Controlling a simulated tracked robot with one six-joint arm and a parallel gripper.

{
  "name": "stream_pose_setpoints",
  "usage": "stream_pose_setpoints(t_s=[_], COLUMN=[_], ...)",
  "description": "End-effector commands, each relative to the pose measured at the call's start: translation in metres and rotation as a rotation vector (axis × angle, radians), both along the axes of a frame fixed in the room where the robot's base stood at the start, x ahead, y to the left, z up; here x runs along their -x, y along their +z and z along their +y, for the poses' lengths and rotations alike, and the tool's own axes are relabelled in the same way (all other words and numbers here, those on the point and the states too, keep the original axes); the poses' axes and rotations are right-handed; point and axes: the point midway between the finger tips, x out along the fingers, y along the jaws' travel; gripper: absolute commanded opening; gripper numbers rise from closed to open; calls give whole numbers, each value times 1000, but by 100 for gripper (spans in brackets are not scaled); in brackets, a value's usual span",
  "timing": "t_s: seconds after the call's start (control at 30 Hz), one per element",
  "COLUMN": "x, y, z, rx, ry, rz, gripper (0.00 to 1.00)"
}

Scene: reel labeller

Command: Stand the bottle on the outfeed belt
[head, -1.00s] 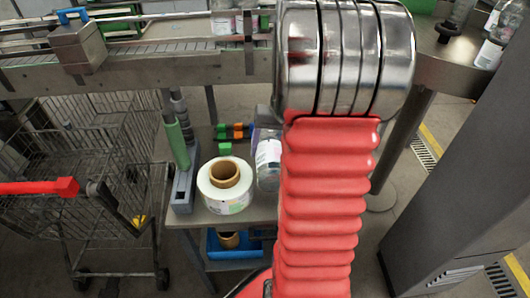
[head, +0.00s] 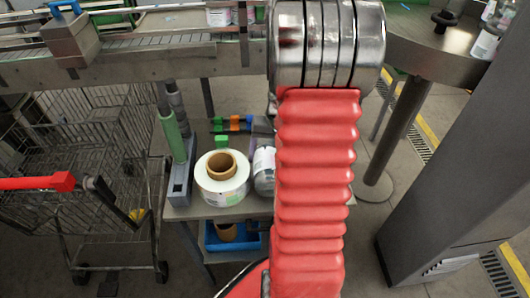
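A clear bottle with a white label (head: 264,170) is on the small work table, just right of the label reel. My arm covers its right side, and I cannot tell whether it stands or lies. A conveyor belt (head: 150,50) with metal rails runs across the top left, with bottles (head: 218,17) on it at the top edge. I cannot tell whether this is the outfeed belt. My red-sleeved arm with its metal joint fills the middle. My gripper is not visible, so what it holds cannot be seen.
The small table (head: 205,211) also holds a white label reel (head: 222,180) and a green-handled tool (head: 174,140). A wire shopping cart (head: 90,190) stands left. A round steel table (head: 425,40) with bottles (head: 487,40) is top right. A grey cabinet (head: 460,170) stands right.

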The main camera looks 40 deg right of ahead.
Motion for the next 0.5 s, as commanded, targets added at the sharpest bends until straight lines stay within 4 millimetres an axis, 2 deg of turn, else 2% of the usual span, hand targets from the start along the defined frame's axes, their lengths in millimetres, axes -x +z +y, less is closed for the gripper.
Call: stream_pose_setpoints(t_s=[0.2, 0.5], x=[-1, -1], y=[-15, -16], z=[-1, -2], rx=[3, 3], ry=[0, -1], rz=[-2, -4], gripper=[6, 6])
